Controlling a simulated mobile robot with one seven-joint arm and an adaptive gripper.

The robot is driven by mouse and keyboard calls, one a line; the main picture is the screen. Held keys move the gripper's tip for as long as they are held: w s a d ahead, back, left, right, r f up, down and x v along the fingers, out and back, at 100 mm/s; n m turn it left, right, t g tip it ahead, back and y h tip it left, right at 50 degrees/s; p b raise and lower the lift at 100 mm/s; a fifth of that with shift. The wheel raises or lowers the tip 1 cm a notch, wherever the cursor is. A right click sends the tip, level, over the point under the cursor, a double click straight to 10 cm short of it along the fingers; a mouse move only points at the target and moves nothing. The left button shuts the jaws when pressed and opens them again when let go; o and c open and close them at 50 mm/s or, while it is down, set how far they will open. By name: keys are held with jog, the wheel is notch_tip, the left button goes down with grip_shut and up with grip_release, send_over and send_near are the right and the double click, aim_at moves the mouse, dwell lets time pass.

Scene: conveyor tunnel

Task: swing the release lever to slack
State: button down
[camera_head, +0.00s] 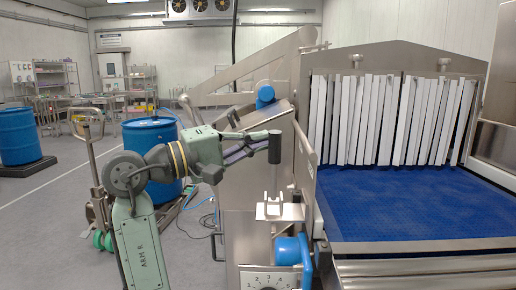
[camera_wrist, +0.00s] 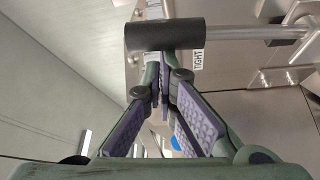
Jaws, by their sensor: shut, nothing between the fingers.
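The release lever has a black cylindrical grip (camera_head: 274,147) on a metal shaft (camera_head: 274,181) and stands upright above a steel bracket. In the wrist view, the black grip (camera_wrist: 165,35) lies across the top and its shaft runs right. A "TIGHT" label (camera_wrist: 197,60) is on the panel beside the shaft. My gripper (camera_head: 264,138) reaches in from the left, its fingertips right at the lever's grip. In the wrist view, my gripper (camera_wrist: 161,84) has its purple-padded fingers drawn together, with nothing between them. I cannot tell whether the fingertips touch the grip.
The tunnel's blue conveyor belt (camera_head: 410,205) and white strip curtain (camera_head: 400,120) are at right. A blue cylindrical part (camera_head: 291,249) and a numbered plate (camera_head: 265,279) are below the lever. A pallet jack (camera_head: 95,185) and blue drum (camera_head: 148,135) stand behind my arm at left.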

aim_at(270, 147)
jog(key=s+m+b, duration=0.1)
jog(key=s, duration=0.1)
jog(key=s+f+m+h+b, duration=0.1)
jog(key=s+m+b, duration=0.1)
jog(key=shift+h+b, duration=0.3)
jog(key=s+m+b, duration=0.1)
jog(key=s+m+h+b, duration=0.1)
jog(key=s+m+b, duration=0.1)
jog(key=shift+f+m+g+h, duration=0.3)
jog(key=shift+h, duration=0.1)
jog(key=shift+w+r, duration=0.1)
jog(key=shift+r, duration=0.05)
